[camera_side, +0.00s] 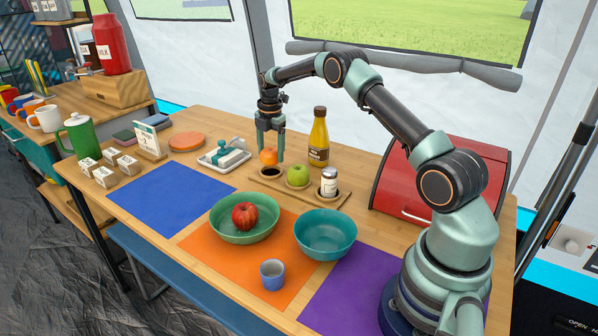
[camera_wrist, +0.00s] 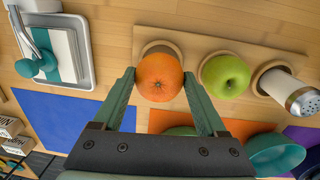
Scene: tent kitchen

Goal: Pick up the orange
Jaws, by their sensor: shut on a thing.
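The orange (camera_side: 268,156) is between the two fingers of my gripper (camera_side: 270,148), which is shut on it. It appears held a little above the left recess of the wooden tray (camera_side: 342,200), whose dark hollow shows under it. In the wrist view the orange (camera_wrist: 160,78) sits between the green fingertips of my gripper (camera_wrist: 159,73), with a finger on either side. Part of the round recess shows behind it there.
A green apple (camera_side: 298,175) and a shaker (camera_side: 328,183) stand in the tray's other recesses. A yellow bottle (camera_side: 319,138) stands behind. A green bowl (camera_side: 245,222) holds a red apple (camera_side: 245,215); a teal bowl (camera_side: 326,235) is empty. The blue mat (camera_side: 170,197) is clear.

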